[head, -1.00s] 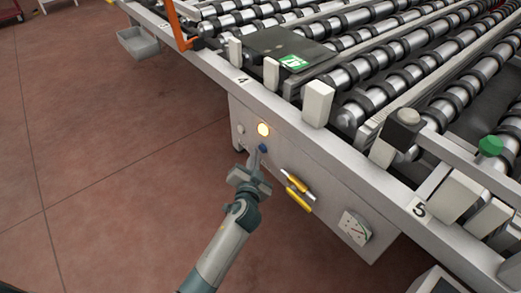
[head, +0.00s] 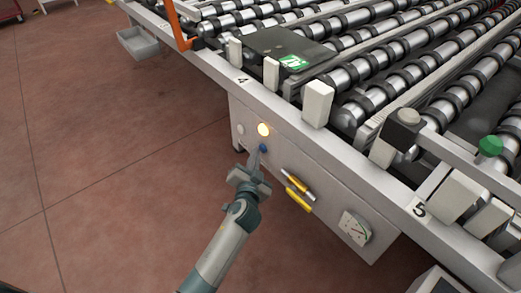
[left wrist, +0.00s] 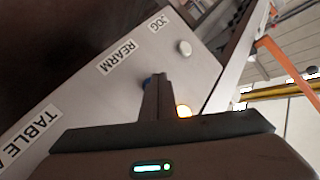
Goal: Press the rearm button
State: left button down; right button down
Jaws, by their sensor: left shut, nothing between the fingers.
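The blue button (head: 263,148) is on the grey front panel (head: 318,178), just below a lit amber lamp (head: 264,129). My left gripper (head: 257,157) is shut and empty, its fingertips at or very near the blue button. In the left wrist view the closed fingers (left wrist: 158,80) point at the panel. A sliver of the blue button (left wrist: 147,82) shows beside them, and the rest is hidden. The REARM label (left wrist: 118,57) is near it. I cannot tell whether the tips touch the button. My right gripper is not in view.
A pale button (left wrist: 184,47) sits near the JOG label. Yellow handles (head: 298,191) and a dial (head: 355,228) are to the right on the panel. The roller conveyor (head: 380,70) runs above. An orange post (head: 180,26) stands at upper left. The floor at left is clear.

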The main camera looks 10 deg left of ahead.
pick_arm(q)
jog(key=shift+w+d, duration=0.3)
jog(key=shift+w, duration=0.05)
dwell(0.4)
jog(key=shift+s+a, duration=0.1)
dwell(0.4)
jog(key=shift+s+a, duration=0.15)
jog(key=shift+s, duration=0.1)
dwell(0.3)
jog(key=s+a, duration=0.2)
jog(key=s+a+p, duration=0.1)
jog(key=s, duration=0.1)
jog(key=shift+s+a+p, duration=0.3)
jog(key=shift+s+a, duration=0.05)
dwell(1.1)
